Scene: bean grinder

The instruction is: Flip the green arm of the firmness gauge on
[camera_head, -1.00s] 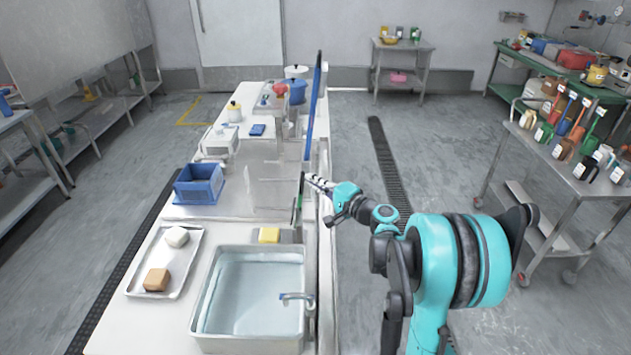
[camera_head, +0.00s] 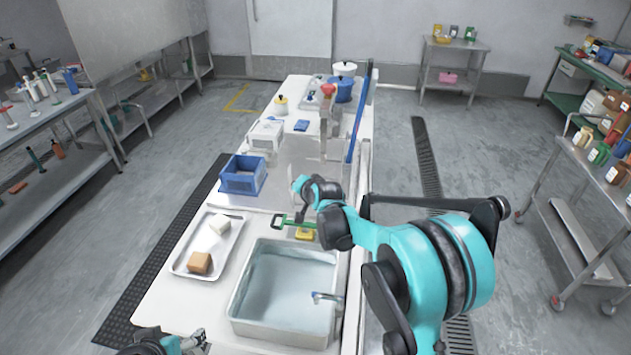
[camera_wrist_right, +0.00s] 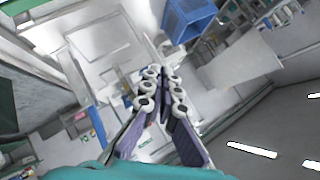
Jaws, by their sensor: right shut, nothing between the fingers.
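The gauge's body is mostly hidden by my right arm. My right wrist is just above and behind the green arm. In the right wrist view my right gripper (camera_wrist_right: 163,72) is shut and empty. My left gripper (camera_head: 193,341) is at the bottom edge of the head view, far from the gauge; its finger opening is unclear.
A yellow block (camera_head: 305,234) sits beside the green arm, behind the sink (camera_head: 240,318). A metal tray (camera_head: 184,262) with two blocks lies to the left. A blue crate (camera_head: 240,179) stands farther back. A tall blue bar (camera_head: 356,125) rises along the counter's right edge.

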